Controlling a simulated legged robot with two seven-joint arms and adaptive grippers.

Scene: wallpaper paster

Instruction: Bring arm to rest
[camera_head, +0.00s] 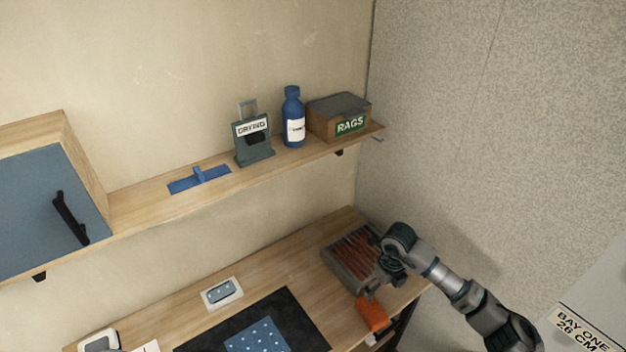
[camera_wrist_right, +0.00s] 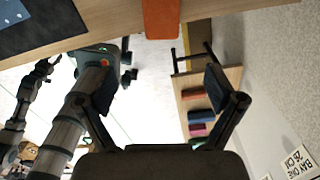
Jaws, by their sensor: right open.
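My right arm comes in from the lower right in the head view. Its gripper (camera_head: 385,262) is beside and partly in front of a grey box with orange-red slats (camera_head: 345,262) on the bench; I cannot tell if they touch. In the right wrist view my right gripper (camera_wrist_right: 162,85) has its two fingers spread wide with nothing between them. An orange piece (camera_head: 371,313) is at the bench's front edge, and it also shows in the wrist view (camera_wrist_right: 162,18), beyond the fingers. My left arm is small at the left of the wrist view; its gripper (camera_wrist_right: 42,70) is too small to read.
The bench (camera_head: 300,262) holds a dark mat (camera_head: 312,325) and a white-framed block (camera_head: 222,293). The shelf above (camera_head: 215,190) carries a drying holder (camera_head: 253,148), blue bottle (camera_head: 293,130) and rags box (camera_head: 325,125). A speckled wall (camera_head: 480,130) is at the right.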

